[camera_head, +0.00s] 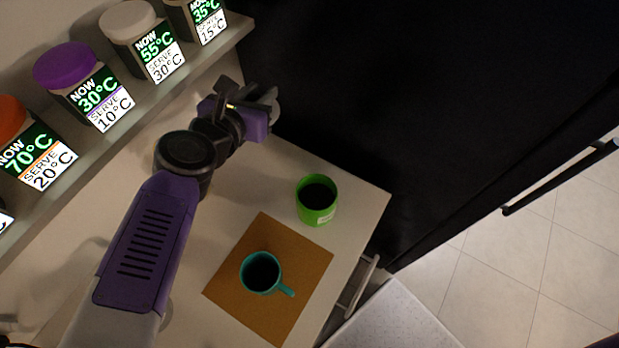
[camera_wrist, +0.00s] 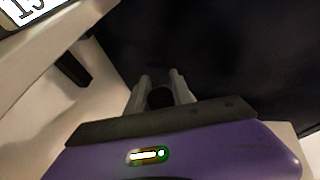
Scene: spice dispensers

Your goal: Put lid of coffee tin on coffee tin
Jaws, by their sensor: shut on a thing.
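The coffee tin appears to be the green cylinder (camera_head: 317,207), open at the top and dark inside, standing on the counter in the head view. My gripper (camera_head: 262,97) is at the back of the counter, above and left of the green tin in the picture and well apart from it. In the wrist view my gripper (camera_wrist: 160,84) is shut on a small dark rounded thing (camera_wrist: 160,97), which seems to be the lid. Its full shape is hidden by the fingers and the dim light.
A teal mug (camera_head: 262,273) stands on a brown mat (camera_head: 312,254) in front of the tin. A shelf (camera_head: 130,118) with several spice dispensers runs along the left. A large black surface (camera_head: 400,110) rises behind the counter (camera_head: 358,196).

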